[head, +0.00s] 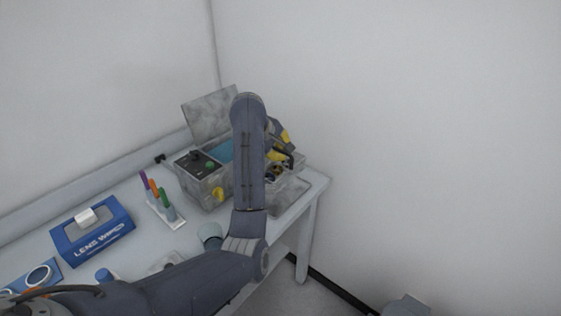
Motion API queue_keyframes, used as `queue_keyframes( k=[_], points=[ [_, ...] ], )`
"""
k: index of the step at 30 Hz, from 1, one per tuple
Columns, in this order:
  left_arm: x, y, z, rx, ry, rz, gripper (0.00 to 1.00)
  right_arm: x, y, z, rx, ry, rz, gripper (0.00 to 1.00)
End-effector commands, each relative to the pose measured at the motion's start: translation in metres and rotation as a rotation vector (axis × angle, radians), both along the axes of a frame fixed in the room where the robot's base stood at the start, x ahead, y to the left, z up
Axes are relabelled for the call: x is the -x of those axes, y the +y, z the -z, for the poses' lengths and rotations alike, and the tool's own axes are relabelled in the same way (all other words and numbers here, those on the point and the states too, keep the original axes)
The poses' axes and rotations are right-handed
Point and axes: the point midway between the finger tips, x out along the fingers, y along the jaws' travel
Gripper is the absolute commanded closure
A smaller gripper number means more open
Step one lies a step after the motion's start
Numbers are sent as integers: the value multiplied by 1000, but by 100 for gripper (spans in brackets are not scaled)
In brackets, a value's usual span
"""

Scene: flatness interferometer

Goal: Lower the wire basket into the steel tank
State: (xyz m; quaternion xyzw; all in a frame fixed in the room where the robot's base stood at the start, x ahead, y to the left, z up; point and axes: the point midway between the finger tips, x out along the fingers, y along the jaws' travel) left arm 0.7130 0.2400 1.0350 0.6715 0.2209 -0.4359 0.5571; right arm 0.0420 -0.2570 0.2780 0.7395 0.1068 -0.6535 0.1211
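The steel tank (208,190) is a grey box at the far right end of the bench, with its lid raised at the back and blue (227,151) showing inside. A control panel (196,163) with a dark knob and green button is on its left side. My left arm passes in front of the tank and hides much of it. My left gripper (283,158) is at the tank's right side, dark with yellow near it; its fingers are mostly hidden. I cannot clearly make out the wire basket; it may be among the dark and yellow parts there. My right gripper is not seen.
A blue lens wipes box (92,228) and a white rack (165,209) with coloured handles stand left of the tank. Blue-and-white round items (38,276) lie at the lower left. White walls close in behind and to the right.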

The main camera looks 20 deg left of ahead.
Motion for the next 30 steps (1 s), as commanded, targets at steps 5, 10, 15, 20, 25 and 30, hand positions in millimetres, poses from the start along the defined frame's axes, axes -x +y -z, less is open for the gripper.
queue_keyframes(
  k=[5, 10, 15, 20, 25, 30],
  points=[
    [-1, -1, -19, 2, -5, -1, 100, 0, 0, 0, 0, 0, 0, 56],
    [-1, 0, -33, 1, -4, 0, 100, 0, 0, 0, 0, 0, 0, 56],
    [0, -1, -44, 1, -3, 0, 100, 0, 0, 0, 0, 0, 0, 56],
    [-3, 1, -59, 6, -16, -7, 100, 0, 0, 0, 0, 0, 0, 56],
    [-2, 0, -69, 5, -12, -6, 100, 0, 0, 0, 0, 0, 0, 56],
    [0, 0, -77, 0, -3, -1, 100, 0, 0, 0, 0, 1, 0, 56]
  ],
)
